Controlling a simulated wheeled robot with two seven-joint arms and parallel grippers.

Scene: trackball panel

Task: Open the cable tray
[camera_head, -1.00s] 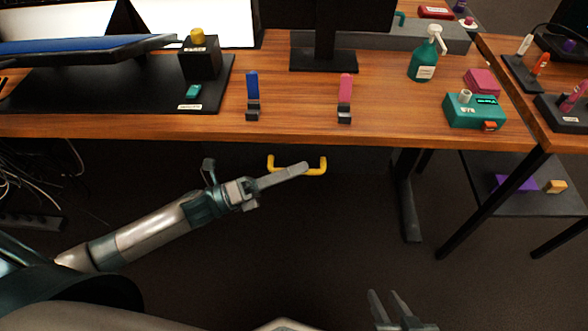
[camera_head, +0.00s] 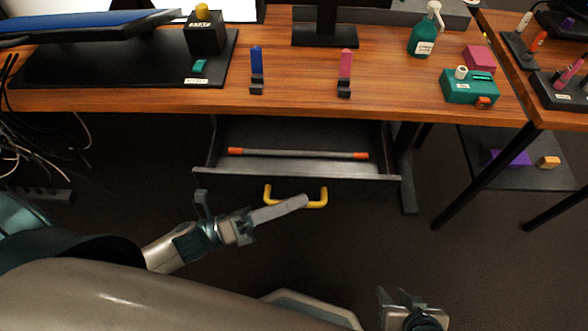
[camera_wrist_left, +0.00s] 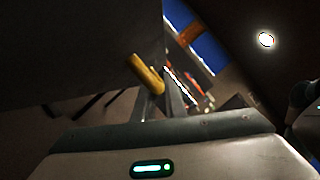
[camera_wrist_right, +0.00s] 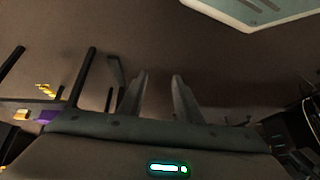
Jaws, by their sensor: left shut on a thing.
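The cable tray (camera_head: 300,174) is a dark drawer under the desk, pulled out towards me. A grey stick with orange ends (camera_head: 298,153) lies inside it. A yellow handle (camera_head: 316,203) is on its front. My left gripper (camera_head: 297,203) is at the handle and shut on it; the left wrist view shows the yellow handle (camera_wrist_left: 147,75) at the fingers. My right gripper (camera_head: 398,298) is low at the bottom of the head view, away from the tray; the right wrist view shows its fingers (camera_wrist_right: 160,95) apart with nothing between them.
The wooden desk (camera_head: 300,95) above the tray holds a blue marker (camera_head: 256,62), a pink marker (camera_head: 346,65), a green pump bottle (camera_head: 424,35) and a teal box (camera_head: 470,88). Loose cables (camera_head: 40,135) hang at the left. Desk legs stand right of the tray.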

